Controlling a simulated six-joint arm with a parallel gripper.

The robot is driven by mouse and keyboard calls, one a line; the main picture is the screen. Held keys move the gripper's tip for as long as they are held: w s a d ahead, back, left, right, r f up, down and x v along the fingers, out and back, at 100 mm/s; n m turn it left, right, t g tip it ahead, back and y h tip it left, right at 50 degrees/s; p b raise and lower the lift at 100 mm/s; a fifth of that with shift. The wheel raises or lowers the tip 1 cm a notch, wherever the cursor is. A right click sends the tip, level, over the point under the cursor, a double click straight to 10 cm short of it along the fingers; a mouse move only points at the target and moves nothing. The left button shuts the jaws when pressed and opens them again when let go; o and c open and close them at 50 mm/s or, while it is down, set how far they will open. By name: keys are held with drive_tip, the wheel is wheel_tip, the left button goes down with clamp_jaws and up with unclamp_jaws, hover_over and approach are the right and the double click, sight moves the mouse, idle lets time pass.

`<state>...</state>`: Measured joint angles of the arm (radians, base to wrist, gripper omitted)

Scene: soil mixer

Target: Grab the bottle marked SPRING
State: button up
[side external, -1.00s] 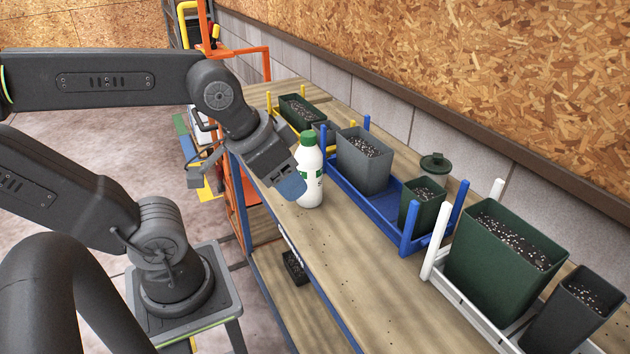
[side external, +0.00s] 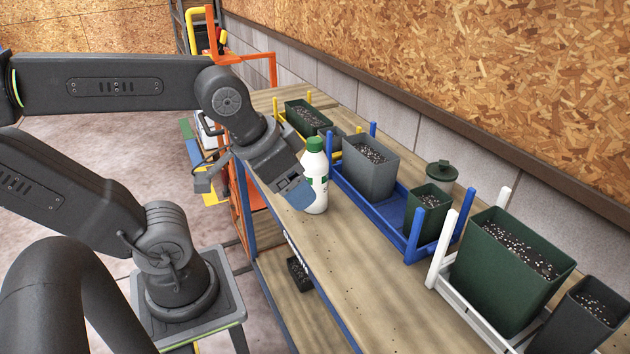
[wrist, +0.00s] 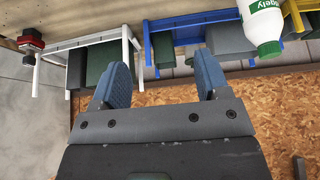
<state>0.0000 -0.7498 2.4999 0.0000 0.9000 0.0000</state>
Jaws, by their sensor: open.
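A white bottle with a green cap (side external: 316,178) stands upright on the wooden bench. Its label has green print; in the wrist view the bottle (wrist: 262,28) shows only the letters "ngely", and I cannot read SPRING. My gripper (side external: 299,194) is beside the bottle on its left in the side view, and its blue finger overlaps the bottle's lower edge there. In the wrist view my gripper (wrist: 160,72) is open with nothing between its fingers. The bottle lies beyond the right finger there, outside the gap. Whether finger and bottle touch, I cannot tell.
A blue rack (side external: 386,213) with soil-filled pots stands right behind the bottle. A white rack (side external: 462,308) with green and grey pots is nearer the camera. A lidded green jar (side external: 440,173) stands by the wall. The bench front (side external: 350,270) is clear.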

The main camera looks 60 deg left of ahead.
drive_tip(key=w+a+r+n+y, duration=0.2)
drive_tip(key=w+a+r+n, duration=0.2)
drive_tip(key=w+a, duration=0.15)
drive_tip(key=n+g+y, duration=0.1)
drive_tip(key=n+g, duration=0.2)
drive_tip(key=n, duration=0.2)
approach(315, 140)
drive_tip(key=shift+n, duration=0.3)
drive_tip(key=x, duration=0.4)
drive_tip(key=shift+d+f, duration=0.15)
drive_tip(key=shift+x, duration=3.1)
drive_tip(key=shift+s+t, duration=0.1)
drive_tip(key=shift+t, duration=0.2)
clamp_jaws()
